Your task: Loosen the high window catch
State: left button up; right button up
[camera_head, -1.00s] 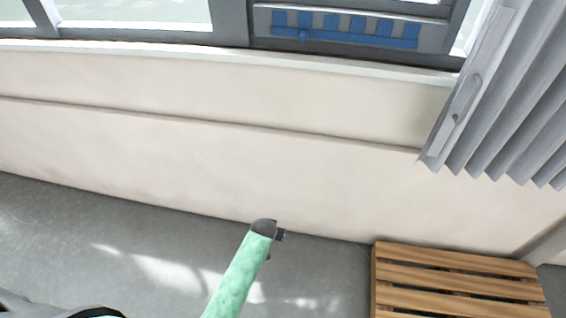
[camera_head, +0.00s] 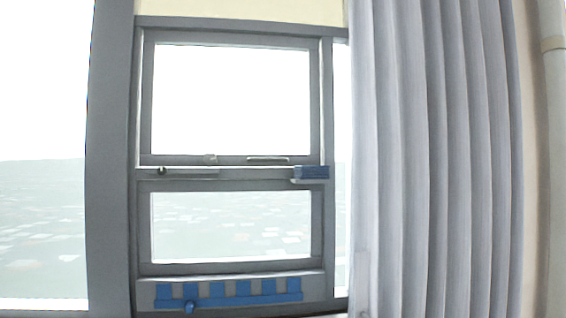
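The window's upper sash (camera_head: 231,40) has a grey frame around a bright pane and looks shut. On its bottom rail sit a small pale fitting (camera_head: 210,158) and a slim light handle-like bar (camera_head: 267,159). Just below, on the crossbar, a small dark knob (camera_head: 162,171) sits at the left end of a thin bar (camera_head: 192,174). I cannot tell for certain which of these is the catch, or how it is set. Neither of my grippers is in view.
A blue block (camera_head: 311,173) sits at the crossbar's right end. A lower sash (camera_head: 230,267) is below, with a blue toothed strip (camera_head: 228,299) under it. A pleated grey curtain (camera_head: 435,160) hangs at the right. A wide grey post (camera_head: 109,160) stands left of the sashes.

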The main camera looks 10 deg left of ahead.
aim_at(209, 159)
jog(key=j+z, duration=0.3)
jog(key=j, duration=0.2)
jog(key=j+z, duration=0.3)
jog(key=j, duration=0.15)
jog(key=k+j+z, duration=0.1)
jog(key=j+z, duration=0.2)
jog(key=j, duration=0.2)
jog(key=k+j+z, duration=0.15)
jog(key=j+z, duration=0.15)
jog(key=j, duration=0.15)
jog(key=k+j+z, duration=0.15)
jog(key=j+z, duration=0.15)
jog(key=j, duration=0.1)
